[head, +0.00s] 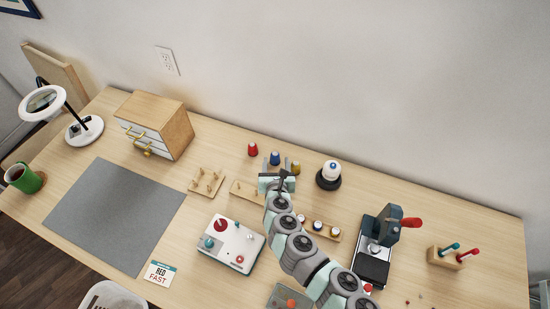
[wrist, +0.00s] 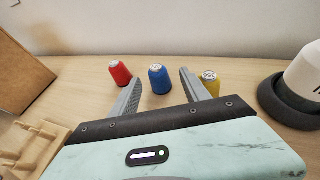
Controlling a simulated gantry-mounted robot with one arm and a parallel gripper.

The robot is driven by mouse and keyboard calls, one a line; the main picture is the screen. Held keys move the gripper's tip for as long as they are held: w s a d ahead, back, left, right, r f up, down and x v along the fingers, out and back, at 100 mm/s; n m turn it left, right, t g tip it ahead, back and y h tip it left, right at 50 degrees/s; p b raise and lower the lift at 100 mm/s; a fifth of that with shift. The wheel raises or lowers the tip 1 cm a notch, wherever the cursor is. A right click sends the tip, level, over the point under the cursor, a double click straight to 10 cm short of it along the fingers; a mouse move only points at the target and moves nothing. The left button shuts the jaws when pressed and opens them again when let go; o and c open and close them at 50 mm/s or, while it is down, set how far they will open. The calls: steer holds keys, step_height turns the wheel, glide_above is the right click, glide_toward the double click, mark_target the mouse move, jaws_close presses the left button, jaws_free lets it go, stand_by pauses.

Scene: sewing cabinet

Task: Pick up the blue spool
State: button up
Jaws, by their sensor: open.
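The blue spool (wrist: 159,79) stands upright on the table in the wrist view, between the lines of my two fingers and a little beyond their tips. In the head view the blue spool (head: 275,158) stands near the wall, just behind my gripper (head: 278,178). My gripper is open and empty in the wrist view (wrist: 158,84), one finger to each side of the spool. I cannot tell whether the fingers touch it. A red spool (wrist: 120,74) stands to its left and a yellow spool (wrist: 210,82) to its right, close to the right finger.
A peg board (head: 206,181) lies left of my gripper. A white-topped device on a dark round base (head: 328,182) stands to the right. A wooden drawer cabinet (head: 160,118) stands at the left. The wall is close behind the spools.

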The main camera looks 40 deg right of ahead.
mark_target(275, 156)
steer(key=shift+x, duration=1.45)
steer(key=b+x, duration=0.1)
steer(key=x, duration=0.2)
steer(key=shift+w+d, duration=0.1)
steer(key=shift+w, duration=0.3)
steer(key=shift+w+d+f, duration=0.25)
steer(key=shift+w+f, duration=0.05)
steer(key=shift+w, duration=0.05)
steer(key=shift+c, duration=0.4)
jaws_close()
